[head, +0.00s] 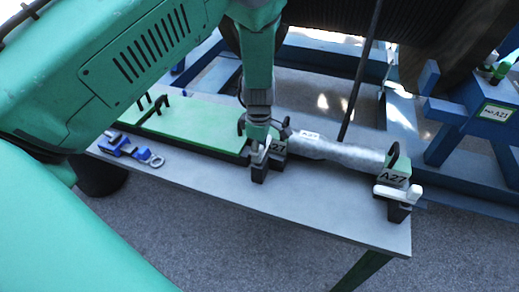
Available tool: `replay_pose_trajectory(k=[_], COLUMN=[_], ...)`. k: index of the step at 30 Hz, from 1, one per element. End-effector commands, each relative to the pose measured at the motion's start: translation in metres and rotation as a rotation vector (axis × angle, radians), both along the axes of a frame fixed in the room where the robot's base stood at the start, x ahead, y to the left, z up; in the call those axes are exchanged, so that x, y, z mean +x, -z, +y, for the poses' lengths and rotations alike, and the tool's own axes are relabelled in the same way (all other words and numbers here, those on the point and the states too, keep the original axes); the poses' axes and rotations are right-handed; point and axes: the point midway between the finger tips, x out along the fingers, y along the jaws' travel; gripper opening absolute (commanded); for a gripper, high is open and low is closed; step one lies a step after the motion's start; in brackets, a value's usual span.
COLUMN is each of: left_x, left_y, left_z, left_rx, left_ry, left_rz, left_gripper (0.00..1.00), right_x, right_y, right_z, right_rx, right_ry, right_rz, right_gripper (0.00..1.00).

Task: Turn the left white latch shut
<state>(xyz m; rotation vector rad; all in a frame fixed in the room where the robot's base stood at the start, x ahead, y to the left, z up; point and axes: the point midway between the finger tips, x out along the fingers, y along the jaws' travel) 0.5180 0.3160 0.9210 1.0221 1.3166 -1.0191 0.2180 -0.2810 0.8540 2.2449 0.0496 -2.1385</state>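The left white latch (260,154) is on the dark left holder at the near side of the block marked 27; it is small and partly covered by my gripper. My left gripper (258,140) points down right over it, at or very near the latch. Whether its fingers touch or grip the latch cannot be told. A grey-white cylinder (335,151) lies between the left holder and the right block marked A27 (394,177). The right white latch (398,194) sticks out sideways below that block. My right gripper is not in view.
The grey table (310,204) has bare room along its front edge. A green board (195,125) with black handles and a blue tool (128,149) lie to the left. A dark rod (361,70) rises behind the cylinder. Blue frames (450,115) and a large dark reel (430,40) stand behind.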

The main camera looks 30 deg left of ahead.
Motion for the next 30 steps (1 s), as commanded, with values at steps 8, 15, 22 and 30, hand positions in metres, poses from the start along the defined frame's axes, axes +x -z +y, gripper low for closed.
replay_pose_trajectory(k=[8,15,22,30], left_x=[0.0,0.001,0.002,0.002], left_y=[-0.015,-0.065,-0.104,-0.118], left_z=[0.0,0.0,0.0,0.0], left_rx=[0.001,0.002,0.001,0.0], left_ry=[0.001,0.001,0.001,0.0], left_rz=[-0.002,-0.003,0.0,0.003], left_gripper=[0.45,0.45,0.45,0.45], right_x=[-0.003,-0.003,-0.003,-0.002], right_y=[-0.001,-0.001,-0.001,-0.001], right_z=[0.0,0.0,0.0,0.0], right_rx=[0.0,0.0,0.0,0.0], right_ry=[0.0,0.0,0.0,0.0], right_rz=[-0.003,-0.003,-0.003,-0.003], right_gripper=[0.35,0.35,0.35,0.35])
